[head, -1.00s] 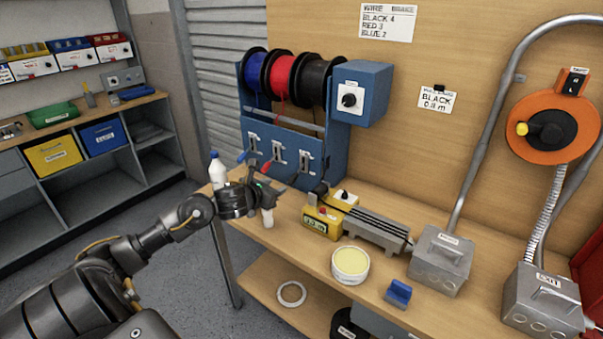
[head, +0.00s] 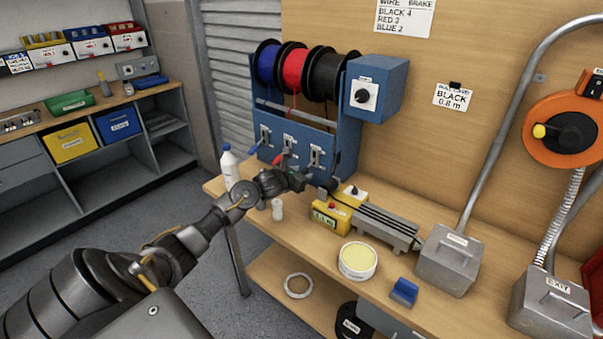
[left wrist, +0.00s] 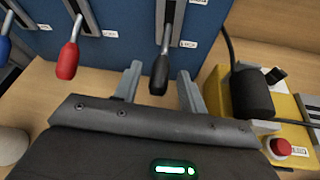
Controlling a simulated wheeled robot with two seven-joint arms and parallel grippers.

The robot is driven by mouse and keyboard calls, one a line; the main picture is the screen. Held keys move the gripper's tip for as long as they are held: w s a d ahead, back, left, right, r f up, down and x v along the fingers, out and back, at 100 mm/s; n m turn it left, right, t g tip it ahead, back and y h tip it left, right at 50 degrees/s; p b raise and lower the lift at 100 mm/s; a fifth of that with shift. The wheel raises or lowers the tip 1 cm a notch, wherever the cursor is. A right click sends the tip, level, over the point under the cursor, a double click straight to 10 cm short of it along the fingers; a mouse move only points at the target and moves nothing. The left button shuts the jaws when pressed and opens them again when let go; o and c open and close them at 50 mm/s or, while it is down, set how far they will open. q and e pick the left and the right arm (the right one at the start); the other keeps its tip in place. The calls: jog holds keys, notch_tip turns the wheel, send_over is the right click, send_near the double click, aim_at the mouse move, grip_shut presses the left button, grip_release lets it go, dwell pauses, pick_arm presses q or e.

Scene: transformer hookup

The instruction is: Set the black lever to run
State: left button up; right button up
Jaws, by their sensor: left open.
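The black lever (left wrist: 161,72) hangs down from its slot in the blue spool stand (head: 345,150). In the left wrist view its black grip lies between the two fingers of my left gripper (left wrist: 160,85). The fingers are open, with a gap on each side of the grip. In the head view my left gripper (head: 300,178) is in front of the lever row and covers the black lever's grip. The red lever (left wrist: 68,58) hangs to its left, and a blue lever (left wrist: 4,48) is at the left edge. My right gripper is not in view.
A yellow device (head: 330,216) with a red button (left wrist: 281,147) stands close to the right of my left gripper. A white bottle (head: 229,166) and a small white cylinder (head: 277,209) are to the left. A round tub (head: 357,261) sits on the bench in front.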

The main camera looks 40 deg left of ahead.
pick_arm(q)
jog(key=shift+w+f, duration=0.1)
jog(key=shift+w, duration=0.1)
grip_shut()
